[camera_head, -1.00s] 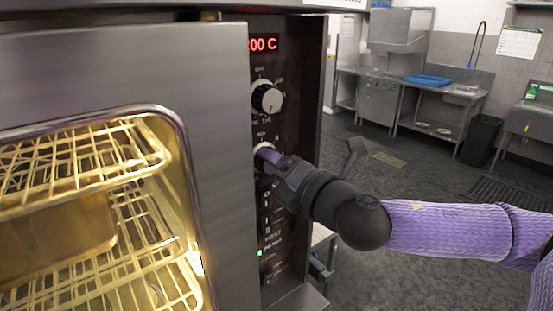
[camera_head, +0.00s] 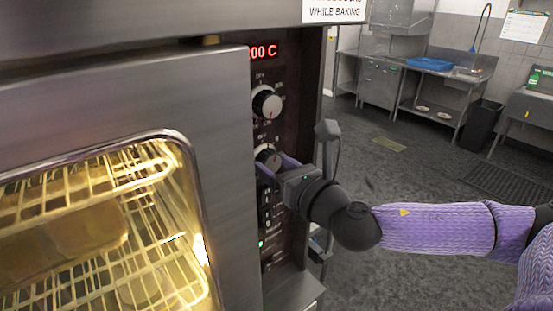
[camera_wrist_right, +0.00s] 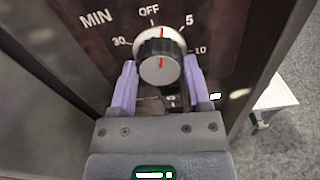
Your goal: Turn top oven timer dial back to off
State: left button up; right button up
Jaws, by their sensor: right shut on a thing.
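The timer dial (camera_head: 268,155) is the lower of two knobs on the top oven's dark control panel. In the right wrist view the same dial (camera_wrist_right: 160,62) is a silver and black knob with a red pointer line. The line points nearly straight up, between OFF and 5 and closer to OFF. My right gripper (camera_wrist_right: 160,65) has its purple fingers on either side of the dial, shut on it. In the head view the right gripper (camera_head: 277,165) reaches the dial from the lower right. My left gripper is not in view.
A temperature knob (camera_head: 267,102) and a red display (camera_head: 263,51) sit above the dial. The oven door (camera_head: 225,170) with its lit window is just left of the panel. A grey handle-like part (camera_head: 328,145) stands right of the panel. Open floor lies beyond.

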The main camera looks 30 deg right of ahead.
jog(key=shift+n+p, duration=0.65)
jog(key=shift+n, duration=0.85)
jog(key=shift+f, duration=0.1)
jog(key=o, duration=1.3)
